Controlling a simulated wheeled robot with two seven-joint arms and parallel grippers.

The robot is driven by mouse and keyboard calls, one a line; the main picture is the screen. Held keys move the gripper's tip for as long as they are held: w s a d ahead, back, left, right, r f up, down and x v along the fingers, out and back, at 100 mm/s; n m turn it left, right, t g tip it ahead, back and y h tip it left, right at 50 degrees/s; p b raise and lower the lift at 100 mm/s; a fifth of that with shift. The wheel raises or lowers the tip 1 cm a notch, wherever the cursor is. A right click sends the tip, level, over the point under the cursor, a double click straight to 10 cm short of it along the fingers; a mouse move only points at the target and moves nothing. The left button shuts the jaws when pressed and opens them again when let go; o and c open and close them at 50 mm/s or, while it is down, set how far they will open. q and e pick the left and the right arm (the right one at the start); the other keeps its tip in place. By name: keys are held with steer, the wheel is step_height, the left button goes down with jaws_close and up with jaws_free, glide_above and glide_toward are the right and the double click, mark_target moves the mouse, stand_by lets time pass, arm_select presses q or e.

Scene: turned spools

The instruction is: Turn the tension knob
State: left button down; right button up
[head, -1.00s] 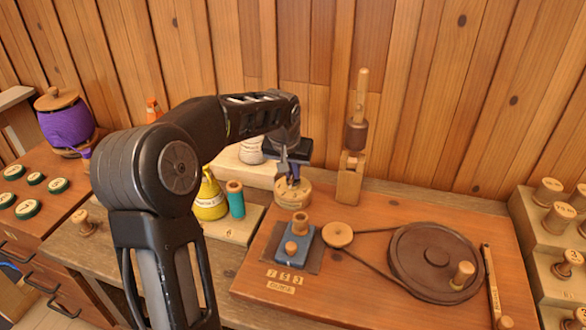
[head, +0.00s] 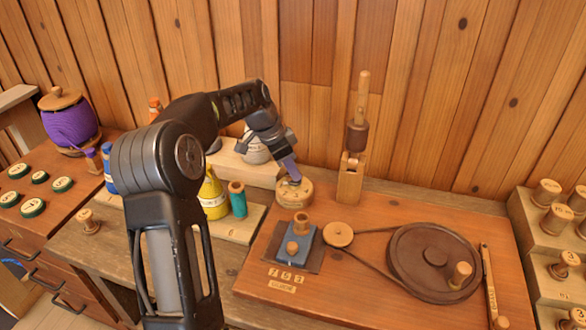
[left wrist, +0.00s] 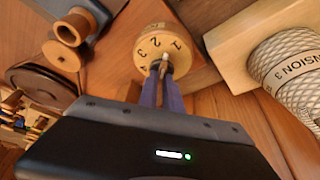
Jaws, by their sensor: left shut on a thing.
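The tension knob is a round pale wooden dial (head: 294,194) at the back left corner of the reddish board. In the left wrist view its face (left wrist: 150,45) carries the numbers 1, 2 and 3 around a small light middle piece. My left gripper (head: 293,178) reaches down onto the dial at a tilt. In the left wrist view its two purple-blue fingers (left wrist: 161,69) are close together and shut on the middle of the knob, hiding part of it. My right gripper is not in view.
A wooden post with a spindle (head: 351,165) stands right of the dial. A blue block with a spool (head: 294,246), a belt and a dark wheel (head: 435,262) lie in front. A yellow bottle (head: 213,196) and teal spool (head: 237,199) stand to the left.

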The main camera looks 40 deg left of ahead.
arm_select(q)
steer(key=m+g+h+p, duration=0.1)
steer(key=m, duration=0.3)
steer(key=shift+a+p, duration=0.1)
steer(key=shift+p, duration=0.2)
steer(key=shift+m, duration=0.3)
steer(key=c, duration=1.5)
jaws_free()
steer(key=shift+r, duration=0.1)
steer(key=shift+a+r, duration=0.15)
steer(key=shift+r, duration=0.15)
steer(key=p+v, duration=0.1)
steer(key=v, duration=0.6)
steer(key=shift+w, duration=0.1)
steer(key=shift+f, duration=0.1)
